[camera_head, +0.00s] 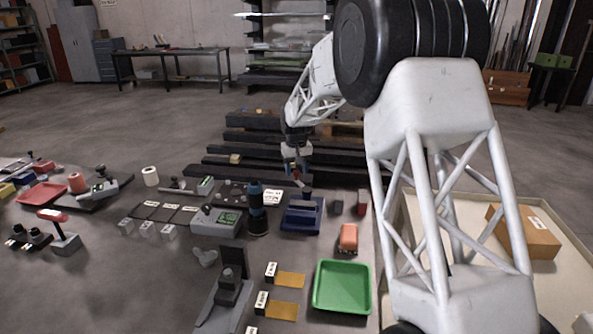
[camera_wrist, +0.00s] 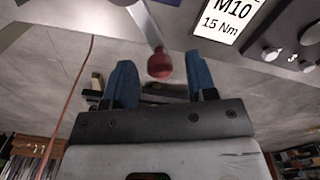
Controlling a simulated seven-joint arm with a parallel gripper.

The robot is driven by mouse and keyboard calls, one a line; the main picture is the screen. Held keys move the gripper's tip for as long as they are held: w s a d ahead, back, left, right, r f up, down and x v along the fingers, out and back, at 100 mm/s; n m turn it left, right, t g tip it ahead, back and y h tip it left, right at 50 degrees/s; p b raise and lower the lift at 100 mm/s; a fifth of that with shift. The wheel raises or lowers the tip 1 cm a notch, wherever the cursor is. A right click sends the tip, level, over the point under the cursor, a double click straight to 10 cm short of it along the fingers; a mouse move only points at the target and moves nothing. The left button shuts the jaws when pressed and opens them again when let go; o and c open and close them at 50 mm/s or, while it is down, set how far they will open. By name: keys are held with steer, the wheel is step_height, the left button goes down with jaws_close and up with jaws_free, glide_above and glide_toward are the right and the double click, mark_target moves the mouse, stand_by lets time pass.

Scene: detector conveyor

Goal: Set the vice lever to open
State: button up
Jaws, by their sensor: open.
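The vice lever (camera_wrist: 150,25) is a pale metal rod ending in a red ball knob (camera_wrist: 160,64) in the wrist view. My gripper (camera_wrist: 161,80) is open, with one blue finger on each side of the knob and a gap visible on both sides. In the head view, my gripper (camera_head: 297,176) is above and behind a blue block-like body (camera_head: 302,214), probably the vice. The lever's joint with the vice is out of the wrist view, and the head view is too small to show the lever clearly.
A white label (camera_wrist: 228,18) reading M10 15 Nm is close to the right finger. A green tray (camera_head: 342,309) is in front. Dark beams (camera_head: 245,172) lie behind.

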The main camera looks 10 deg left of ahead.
steer(key=shift+f, duration=0.15)
jaws_close()
steer(key=shift+w+d, duration=0.1)
steer(key=shift+d, duration=0.05)
stand_by(0.5)
steer(key=m, duration=0.1)
steer(key=w+d+m, duration=0.1)
steer(key=m, duration=0.1)
steer(key=shift+d, duration=0.3)
steer(key=d+m, duration=0.1)
steer(key=m, duration=0.1)
steer(key=d+m, duration=0.1)
steer(key=m, duration=0.2)
steer(key=shift+w+d, duration=0.2)
steer(key=shift+d, duration=0.2)
steer(key=d+m, duration=0.2)
steer(key=m, duration=0.1)
steer(key=shift+s+d+m, duration=0.1)
steer(key=shift+s+m, duration=0.1)
steer(key=shift+m, duration=0.1)
steer(key=shift+s+d+m, duration=0.35)
steer(key=shift+d+m, duration=0.2)
steer(key=shift+m, duration=0.55)
steer(key=shift+s+d+m, duration=0.3)
steer(key=shift+d+m, duration=0.25)
steer(key=shift+m, duration=0.55)
